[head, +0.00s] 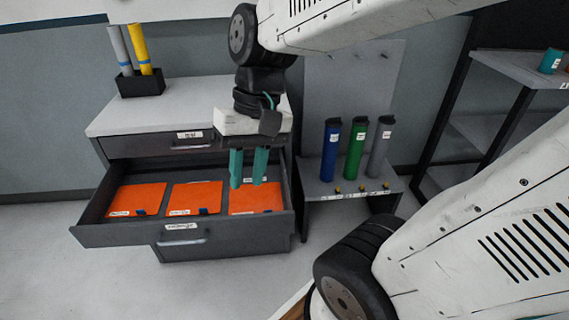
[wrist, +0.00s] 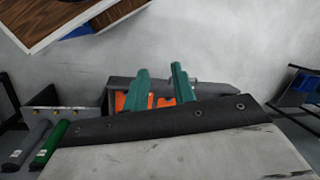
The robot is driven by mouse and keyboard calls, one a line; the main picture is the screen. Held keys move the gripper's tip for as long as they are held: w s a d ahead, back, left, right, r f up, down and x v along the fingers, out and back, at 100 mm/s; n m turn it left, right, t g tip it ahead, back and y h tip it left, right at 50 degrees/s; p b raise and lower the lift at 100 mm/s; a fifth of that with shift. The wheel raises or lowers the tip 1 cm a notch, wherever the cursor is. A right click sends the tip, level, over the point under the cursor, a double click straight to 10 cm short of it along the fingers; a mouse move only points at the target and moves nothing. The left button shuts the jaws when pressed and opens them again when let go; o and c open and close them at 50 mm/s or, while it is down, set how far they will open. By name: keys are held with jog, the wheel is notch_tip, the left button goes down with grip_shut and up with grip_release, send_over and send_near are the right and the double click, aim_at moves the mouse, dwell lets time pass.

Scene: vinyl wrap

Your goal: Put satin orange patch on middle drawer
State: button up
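Three orange patches lie side by side in the open drawer (head: 88,234) of a grey cabinet, below its closed top drawer (head: 130,147): a left one (head: 138,198), a middle one (head: 196,196) and a right one (head: 256,196). Each has a small white label, too small to read, so I cannot tell which is satin. My gripper (head: 248,184) points down over the right patch, its two teal fingers apart with nothing seen between them. Whether the tips touch the patch is unclear. In the wrist view the fingers (wrist: 162,80) are also apart, with orange behind them.
The cabinet top (head: 115,118) carries a black holder (head: 141,84) with grey and yellow rolls. To the right, a stand (head: 345,185) holds blue (head: 331,152), green (head: 355,150) and grey (head: 380,148) rolls. A dark-framed shelf (head: 510,68) stands at far right. The floor (head: 60,285) in front is clear.

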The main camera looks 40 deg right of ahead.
jog(key=s+d+r+n+t+h, duration=0.2)
jog(key=s+d+h, duration=0.1)
jog(key=s, duration=0.2)
jog(key=shift+d+r, duration=0.15)
jog(key=shift+d, duration=0.1)
jog(key=shift+s, duration=0.1)
dwell(0.9)
